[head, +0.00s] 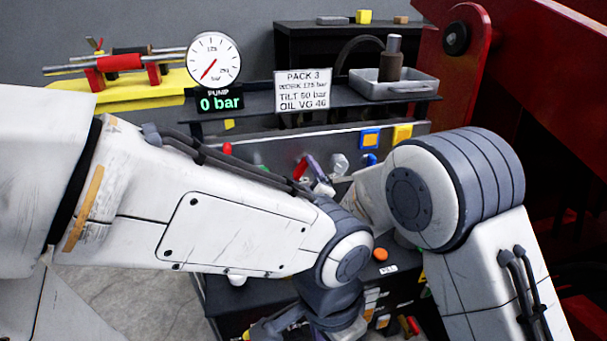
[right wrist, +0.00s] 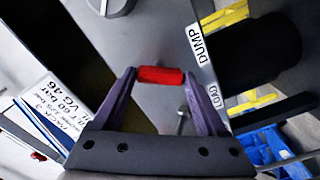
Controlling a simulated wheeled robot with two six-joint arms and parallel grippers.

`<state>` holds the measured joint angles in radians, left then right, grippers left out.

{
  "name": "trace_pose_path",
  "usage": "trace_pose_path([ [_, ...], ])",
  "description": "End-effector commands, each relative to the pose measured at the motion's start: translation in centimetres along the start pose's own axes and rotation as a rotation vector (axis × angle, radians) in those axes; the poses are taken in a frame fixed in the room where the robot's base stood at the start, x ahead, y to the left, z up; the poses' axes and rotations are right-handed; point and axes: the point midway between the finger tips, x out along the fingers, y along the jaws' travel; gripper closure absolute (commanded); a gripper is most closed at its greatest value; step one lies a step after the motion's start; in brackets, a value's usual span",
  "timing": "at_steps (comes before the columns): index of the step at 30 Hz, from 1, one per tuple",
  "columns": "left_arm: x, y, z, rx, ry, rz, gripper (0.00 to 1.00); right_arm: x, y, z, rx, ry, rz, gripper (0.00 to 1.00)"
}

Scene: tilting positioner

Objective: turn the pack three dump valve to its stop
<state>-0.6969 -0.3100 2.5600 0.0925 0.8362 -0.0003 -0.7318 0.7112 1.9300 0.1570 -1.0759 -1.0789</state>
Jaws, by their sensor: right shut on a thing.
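In the right wrist view a red valve handle (right wrist: 160,75) lies between the fingertips of my right gripper (right wrist: 159,78), which is shut on it. A white DUMP label (right wrist: 202,44) is beside the handle, and a LOAD label (right wrist: 216,97) is lower down. In the head view the purple fingers of my right gripper (head: 316,168) reach the panel, with a red handle (head: 300,169) beside them. A PACK 3 sign (head: 303,90) stands above. The pump gauge (head: 213,60) has its display at 0 bar.
A yellow stand (head: 120,88) is at left. An orange button (head: 380,254) sits on the lower cabinet. A large red frame (head: 550,60) bounds the right. My two arms are close together.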

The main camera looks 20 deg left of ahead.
Motion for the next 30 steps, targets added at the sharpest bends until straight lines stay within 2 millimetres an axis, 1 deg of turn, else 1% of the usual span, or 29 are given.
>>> trace_pose_path([
  [6, -0.26, 0.02, -0.02, 0.0, 0.0, 0.0, 0.29, -0.02, 0.01, 0.02, -0.202, -0.001, -0.001, 0.81],
  [15, -0.52, 0.04, -0.03, 0.0, 0.0, 0.0, 0.29, -0.02, -0.04, 0.02, -0.428, -0.001, -0.002, 0.81],
  [22, -0.64, 0.05, -0.04, 0.0, 0.0, 0.0, 0.29, -0.03, -0.07, 0.02, -0.533, 0.0, -0.002, 0.81],
  [30, -0.68, 0.05, -0.04, 0.0, 0.0, 0.0, 0.29, -0.03, -0.1, 0.01, -0.58, 0.0, -0.003, 0.81],
])
